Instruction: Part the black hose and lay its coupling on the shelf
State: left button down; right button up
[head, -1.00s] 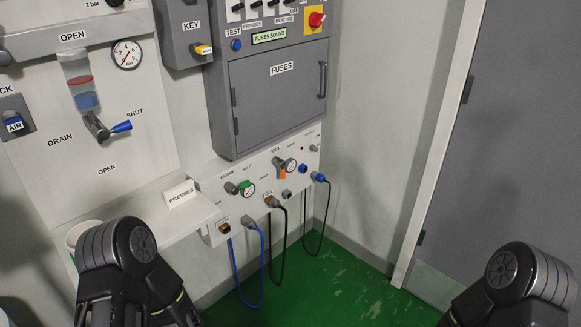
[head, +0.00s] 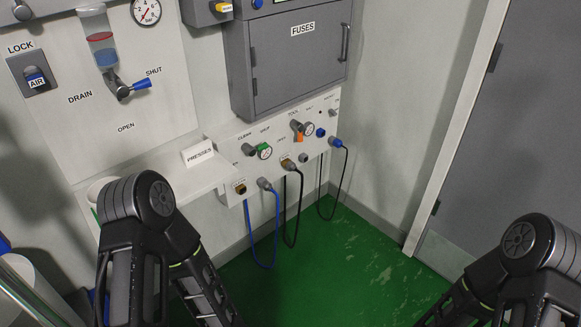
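On the low white panel, a black hose (head: 285,215) hangs in a loop from a coupling (head: 289,165) seated at a brass-coloured port. A second black line (head: 344,180) hangs in a loop from a blue-ended plug (head: 336,142) further right; the frames do not show which one is the task's hose. My two arms show at the lower left and lower right, well apart from the hoses. Neither gripper's fingertips can be seen.
A blue hose (head: 250,235) loops below a grey coupling (head: 265,183). Green-marked and orange-handled valves with gauges sit above the ports. A grey FUSES cabinet (head: 290,65) overhangs the panel. A grey door (head: 510,130) stands at right. The green floor (head: 340,270) is clear.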

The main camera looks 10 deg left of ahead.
aim_at(290, 166)
jog(key=i+l+z, duration=0.1)
jog(key=i+l, duration=1.25)
